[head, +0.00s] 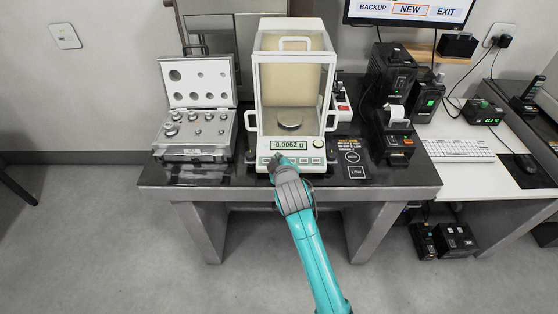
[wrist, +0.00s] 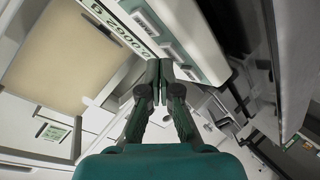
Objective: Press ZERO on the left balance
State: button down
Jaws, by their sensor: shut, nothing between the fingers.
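The balance (head: 291,95) stands on the dark table, a glass-sided case with a round pan (head: 290,119) inside. Its display (head: 288,145) reads -0.0062 g, and it shows tilted in the wrist view (wrist: 124,28). A row of buttons (head: 303,161) runs along the front panel below the display. My gripper (head: 278,160) is shut and empty at the left part of this row, and it hides some buttons. In the wrist view my fingertips (wrist: 159,68) are together beside the front panel. I cannot tell whether they touch it. The button labels are too small to read.
An open weight case (head: 196,128) with several metal weights stands left of the balance. A small printer (head: 397,140) and dark boxes (head: 391,75) stand to the right. A keyboard (head: 458,150) is on the white desk.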

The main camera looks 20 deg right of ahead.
jog(key=shift+w+f, duration=0.15)
jog(key=shift+f, duration=0.2)
dwell(0.7)
jog(key=shift+r, duration=0.1)
dwell(0.4)
jog(key=shift+s+r, duration=0.3)
jog(key=shift+r, duration=0.35)
jog(key=shift+r, duration=0.1)
jog(key=shift+s+a+r, duration=0.1)
jog(key=shift+s+r, duration=0.2)
jog(key=shift+r, duration=0.45)
jog(key=shift+s+a+r, duration=0.1)
jog(key=shift+s+r, duration=0.15)
jog(key=shift+r, duration=0.5)
jog(key=shift+s+a+r, duration=0.1)
jog(key=shift+s+r, duration=0.2)
jog(key=shift+r, duration=0.45)
